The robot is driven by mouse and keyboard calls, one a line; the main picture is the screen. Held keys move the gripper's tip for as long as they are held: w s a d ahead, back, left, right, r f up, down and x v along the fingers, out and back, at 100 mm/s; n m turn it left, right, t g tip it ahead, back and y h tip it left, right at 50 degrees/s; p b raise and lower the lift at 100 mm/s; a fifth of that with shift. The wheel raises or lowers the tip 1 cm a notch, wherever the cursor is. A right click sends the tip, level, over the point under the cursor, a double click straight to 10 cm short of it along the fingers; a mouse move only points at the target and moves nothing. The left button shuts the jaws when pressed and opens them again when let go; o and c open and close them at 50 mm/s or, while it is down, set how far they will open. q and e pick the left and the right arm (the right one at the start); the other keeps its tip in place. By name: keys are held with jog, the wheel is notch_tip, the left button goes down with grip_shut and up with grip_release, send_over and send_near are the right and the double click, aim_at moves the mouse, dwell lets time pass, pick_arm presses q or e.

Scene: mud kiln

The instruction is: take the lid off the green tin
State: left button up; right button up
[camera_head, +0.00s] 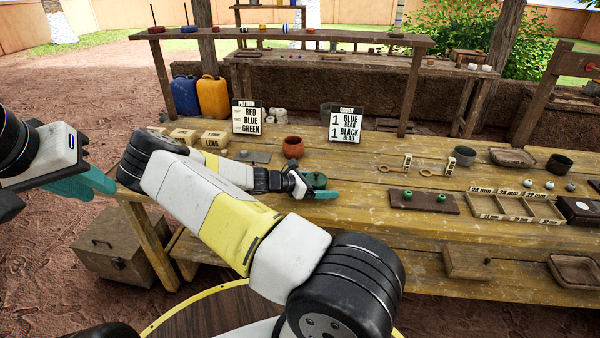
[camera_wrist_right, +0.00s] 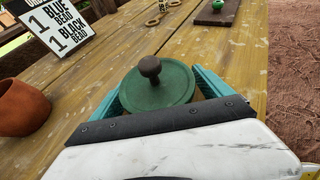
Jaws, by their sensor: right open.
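The green tin's round lid (camera_wrist_right: 158,88) with a dark knob (camera_wrist_right: 150,67) shows in the right wrist view. In the head view the green tin (camera_head: 315,180) stands on the wooden table, partly hidden by my gripper. My right gripper (camera_head: 318,192) is open, with one teal finger on each side of the lid in the right wrist view (camera_wrist_right: 157,88). I cannot tell whether the fingers touch the tin. The lid sits on the tin, whose body is mostly hidden beneath it. My left gripper (camera_head: 98,181) is off the table at the left, its teal fingers seen from the side.
A terracotta cup (camera_head: 293,147) stands just behind the tin; it also shows in the right wrist view (camera_wrist_right: 22,107). Sign cards (camera_head: 344,124) stand behind. Some bare table lies between.

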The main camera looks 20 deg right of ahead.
jog(key=c, duration=1.5)
jog(key=shift+r, duration=0.1)
